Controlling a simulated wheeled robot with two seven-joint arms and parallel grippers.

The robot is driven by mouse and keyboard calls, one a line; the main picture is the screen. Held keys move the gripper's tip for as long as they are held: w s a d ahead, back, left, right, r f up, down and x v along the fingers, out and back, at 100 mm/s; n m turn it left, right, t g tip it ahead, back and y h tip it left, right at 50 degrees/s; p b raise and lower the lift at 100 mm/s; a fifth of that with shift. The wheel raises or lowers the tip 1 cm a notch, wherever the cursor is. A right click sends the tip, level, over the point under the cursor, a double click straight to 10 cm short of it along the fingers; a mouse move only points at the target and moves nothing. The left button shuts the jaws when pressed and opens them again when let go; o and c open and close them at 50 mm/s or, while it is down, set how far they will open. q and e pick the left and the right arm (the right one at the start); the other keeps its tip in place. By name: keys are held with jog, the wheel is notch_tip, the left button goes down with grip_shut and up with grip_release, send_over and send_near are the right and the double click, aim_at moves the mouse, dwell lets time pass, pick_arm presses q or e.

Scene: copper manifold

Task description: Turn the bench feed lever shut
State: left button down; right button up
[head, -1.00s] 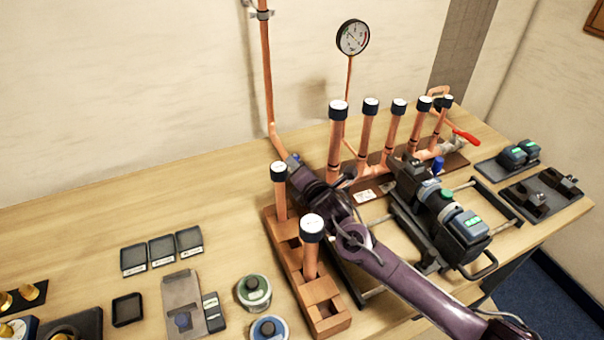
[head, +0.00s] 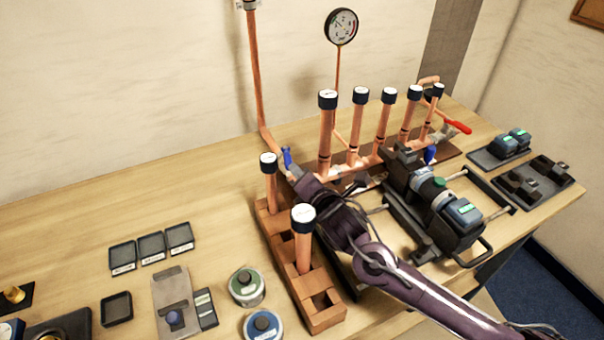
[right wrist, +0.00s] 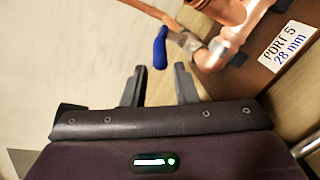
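A blue lever (head: 287,158) stands on a valve on the copper pipe at the left end of the manifold. It also shows in the right wrist view (right wrist: 160,48), hanging beside a metal valve body (right wrist: 186,40). My right gripper (right wrist: 158,72) is open and empty, its two dark fingers just short of the lever, which lies in line with the gap between them. In the head view my right gripper (head: 296,174) is beside the lever, its fingers small and hard to make out. My left gripper is not in view.
Upright capped copper pipes (head: 326,130) stand close to the right of the gripper. A wooden rack (head: 320,305) with two capped pipes is in front of it. A red lever (head: 457,126) and a clamp tool (head: 420,190) are farther right. The bench at left rear is clear.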

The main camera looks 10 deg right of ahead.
jog(key=shift+w+d+r+m+p, duration=0.15)
jog(key=shift+m+p, duration=0.1)
jog(key=shift+m, duration=0.3)
jog(key=shift+w+d+r+m+p, duration=0.1)
jog(key=shift+w+m+p, duration=0.1)
jog(key=shift+m, duration=0.35)
jog(key=c, duration=0.5)
jog(key=shift+w+d+m+y+p, duration=0.2)
jog(key=shift+m+y+p, duration=0.25)
jog(key=shift+m, duration=0.55)
jog(key=m+g+y+p, duration=0.4)
jog(key=m+y+p, duration=0.3)
jog(key=m, duration=2.3)
send_near(287, 157)
jog(key=shift+h, duration=0.25)
jog(key=shift+w+d+f+b+x, duration=0.1)
jog(key=shift+b+x, duration=0.85)
jog(key=shift+b, duration=0.5)
jog(key=shift+w+d+f+b+x, duration=0.15)
jog(key=shift+b+x, duration=0.75)
jog(key=shift+b, duration=0.6)
jog(key=shift+w+d+b+x, duration=0.1)
jog(key=shift+b+x, duration=0.85)
jog(key=shift+b, duration=0.5)
